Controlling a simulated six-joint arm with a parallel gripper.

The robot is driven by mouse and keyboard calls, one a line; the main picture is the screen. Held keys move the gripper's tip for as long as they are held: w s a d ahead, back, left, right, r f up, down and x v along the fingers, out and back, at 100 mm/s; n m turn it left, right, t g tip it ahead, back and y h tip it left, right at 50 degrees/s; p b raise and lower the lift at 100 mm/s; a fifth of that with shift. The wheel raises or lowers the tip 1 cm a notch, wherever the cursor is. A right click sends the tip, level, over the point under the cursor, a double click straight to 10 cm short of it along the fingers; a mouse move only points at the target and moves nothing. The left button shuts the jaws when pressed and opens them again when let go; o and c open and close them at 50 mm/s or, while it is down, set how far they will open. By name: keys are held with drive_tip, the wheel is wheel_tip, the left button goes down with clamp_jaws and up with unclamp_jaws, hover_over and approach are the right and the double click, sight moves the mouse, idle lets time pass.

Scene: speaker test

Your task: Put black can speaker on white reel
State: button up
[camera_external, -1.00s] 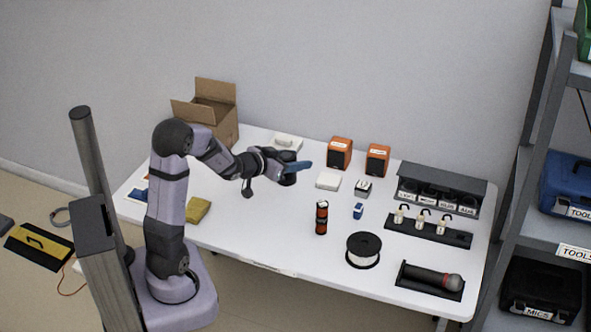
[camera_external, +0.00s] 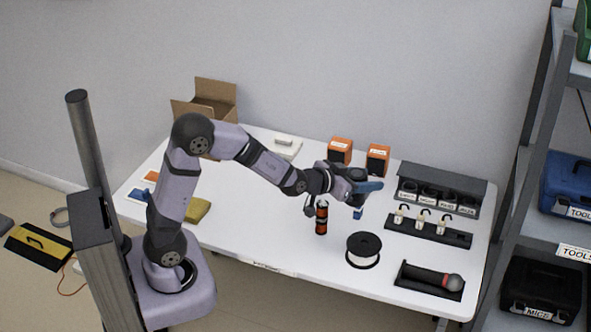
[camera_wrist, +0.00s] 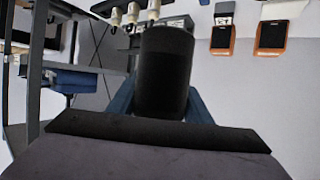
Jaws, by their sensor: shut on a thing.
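My gripper (camera_external: 368,190) is shut on the black can speaker (camera_wrist: 163,72), which stands out between the blue fingers in the wrist view. In the external view the black can speaker (camera_external: 354,199) is partly hidden by my gripper and wrist. It is held above the table, up and slightly left of the white reel.
A black microphone (camera_external: 434,279) lies on a dark tray at right. A dark holder with small hooked items (camera_external: 422,222) is behind it. Orange speakers (camera_external: 377,159) stand at the back.

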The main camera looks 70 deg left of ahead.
drive_tip(key=h, duration=0.1)
hover_over(374, 239)
drive_tip(key=shift+f, duration=4.8)
drive_tip(key=shift+f, duration=0.15)
drive_tip(key=o, duration=1.3)
drive_tip(key=shift+c, duration=0.2)
